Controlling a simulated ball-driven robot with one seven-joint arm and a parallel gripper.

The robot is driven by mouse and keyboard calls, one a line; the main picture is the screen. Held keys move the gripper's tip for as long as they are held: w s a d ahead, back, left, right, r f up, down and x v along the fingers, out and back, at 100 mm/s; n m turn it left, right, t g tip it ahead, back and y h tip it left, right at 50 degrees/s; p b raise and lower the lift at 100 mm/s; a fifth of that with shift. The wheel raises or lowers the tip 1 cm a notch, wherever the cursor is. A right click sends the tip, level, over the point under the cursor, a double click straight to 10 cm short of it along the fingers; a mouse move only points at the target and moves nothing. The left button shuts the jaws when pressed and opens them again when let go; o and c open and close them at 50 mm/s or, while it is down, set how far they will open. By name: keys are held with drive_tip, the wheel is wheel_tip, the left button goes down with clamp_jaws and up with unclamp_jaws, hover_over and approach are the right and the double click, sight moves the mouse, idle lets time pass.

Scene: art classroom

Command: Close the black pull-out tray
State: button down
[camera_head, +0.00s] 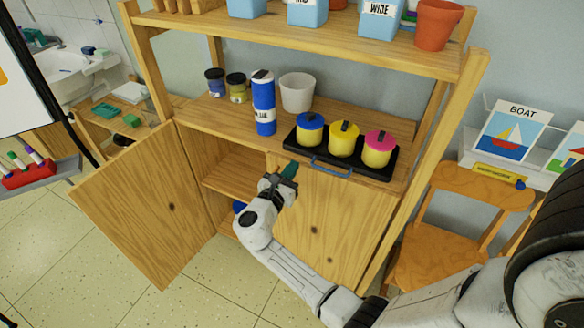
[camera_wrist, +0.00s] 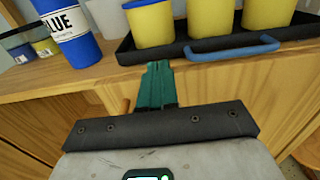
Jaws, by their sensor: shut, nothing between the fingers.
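The black pull-out tray (camera_head: 379,172) lies on the wooden shelf and juts a little past its front edge. It carries three yellow pots with blue, yellow and pink lids. A blue handle (camera_head: 331,169) is on its front; the tray (camera_wrist: 203,45) and handle (camera_wrist: 232,47) also show in the wrist view. My gripper (camera_head: 288,172) has green fingers shut with nothing between them. It is in front of the tray's left end, left of the handle. In the wrist view the fingertips (camera_wrist: 158,68) appear just below the tray's front left corner; I cannot tell whether they touch.
A blue bottle (camera_head: 263,103) and a white cup (camera_head: 297,92) stand left of the tray. The left cabinet door (camera_head: 146,205) is open; the right door (camera_head: 322,225) is shut. A wooden chair (camera_head: 455,225) is at the right.

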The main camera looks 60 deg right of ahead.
drive_tip(key=a, duration=0.9)
drive_tip(key=shift+s+a+b, duration=0.15)
drive_tip(key=shift+b, duration=0.2)
drive_tip(key=shift+f, duration=0.1)
drive_tip(key=s+a+f+m+y, duration=0.4)
drive_tip(key=s+f+m+y, duration=0.1)
drive_tip(key=s+m+y, duration=0.15)
drive_tip(key=s+a+f+m+y, duration=0.3)
drive_tip(key=s+f+m+y, duration=0.25)
drive_tip(key=s+m, duration=0.25)
drive_tip(key=s+a+r+m+y, duration=0.2)
drive_tip(key=s+a+m+y, duration=0.1)
drive_tip(key=a, duration=0.5)
drive_tip(key=m+y, duration=0.1)
drive_tip(key=y, duration=0.1)
drive_tip(key=shift+s+a+y, duration=0.3)
drive_tip(key=shift+s+y, duration=0.05)
drive_tip(key=shift+y, duration=0.05)
